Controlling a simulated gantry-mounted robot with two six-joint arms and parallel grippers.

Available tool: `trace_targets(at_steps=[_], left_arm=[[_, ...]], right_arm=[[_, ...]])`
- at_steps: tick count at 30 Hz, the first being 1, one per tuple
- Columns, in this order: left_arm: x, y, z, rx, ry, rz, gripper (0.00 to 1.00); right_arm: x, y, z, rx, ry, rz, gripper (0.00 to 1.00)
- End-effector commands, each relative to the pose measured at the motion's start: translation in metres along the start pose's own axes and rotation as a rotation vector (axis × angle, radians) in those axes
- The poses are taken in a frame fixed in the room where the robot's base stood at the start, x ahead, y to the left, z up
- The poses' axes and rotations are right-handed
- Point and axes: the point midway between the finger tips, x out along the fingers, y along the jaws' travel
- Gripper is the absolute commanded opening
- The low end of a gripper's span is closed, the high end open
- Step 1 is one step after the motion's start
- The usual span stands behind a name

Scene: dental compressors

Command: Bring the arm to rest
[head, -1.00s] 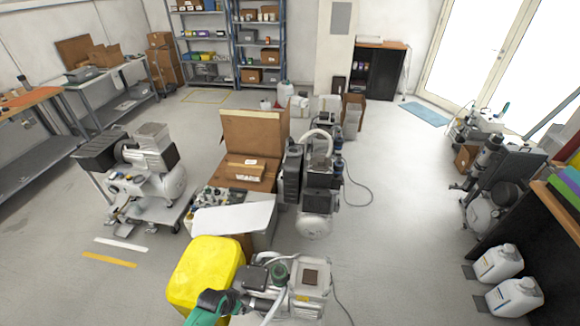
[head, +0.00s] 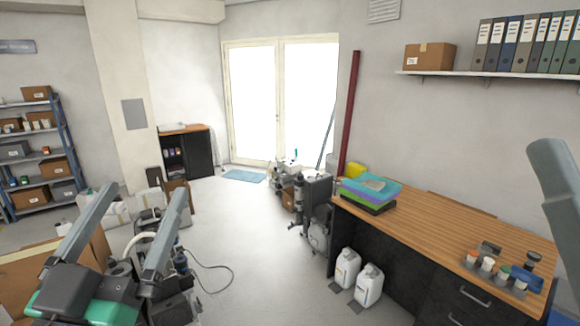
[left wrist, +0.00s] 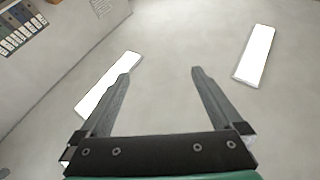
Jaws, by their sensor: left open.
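My left gripper (head: 145,192) is raised at the lower left of the head view, its two grey fingers pointing up and apart. The left wrist view shows the same gripper (left wrist: 162,73) open, with nothing between its fingers. Behind the fingers in that view are a plain pale surface and two bright white panels (left wrist: 255,50). Part of what looks like my right gripper (head: 562,195) shows as a grey finger at the right edge of the head view. Its other finger is out of frame, so its opening cannot be told.
A wooden-topped bench (head: 450,235) stands at the right, with stacked coloured trays (head: 368,192) and a rack of small bottles (head: 490,270). White canisters (head: 347,268) stand on the floor beside it. Compressor equipment (head: 312,205) stands near the glass doors (head: 280,100). The middle floor is clear.

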Motion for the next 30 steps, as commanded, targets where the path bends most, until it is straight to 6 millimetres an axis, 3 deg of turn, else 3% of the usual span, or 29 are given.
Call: trace_targets(at_steps=[1,3,6,7,9,15,20,30], left_arm=[[-0.009,0.003,-0.038,-0.014,0.091,0.005,1.0],[-0.029,0.001,-0.084,-0.031,0.212,0.002,1.0],[-0.069,-0.003,-0.137,-0.079,0.376,0.003,1.0],[-0.049,-0.005,-0.159,-0.093,0.359,0.006,1.0],[-0.032,-0.007,-0.186,-0.089,0.351,0.005,1.0],[0.002,-0.012,-0.25,-0.087,0.348,0.004,1.0],[0.015,-0.014,-0.272,-0.087,0.347,0.004,1.0],[0.013,-0.014,-0.269,-0.086,0.346,0.004,1.0]], right_arm=[[0.0,0.0,0.0,0.0,0.0,0.0,0.5],[0.0,0.0,0.0,0.0,0.0,0.0,0.5],[0.0,0.0,0.0,0.0,0.0,0.0,0.5],[0.022,0.0,-0.019,0.0,-0.003,0.0,0.5],[0.047,0.0,-0.043,0.0,0.0,0.0,0.5],[0.101,0.0,-0.093,0.0,0.001,0.0,0.5],[0.12,0.0,-0.111,0.0,0.0,0.0,0.5],[0.118,0.0,-0.108,0.0,-0.001,0.0,0.5]])
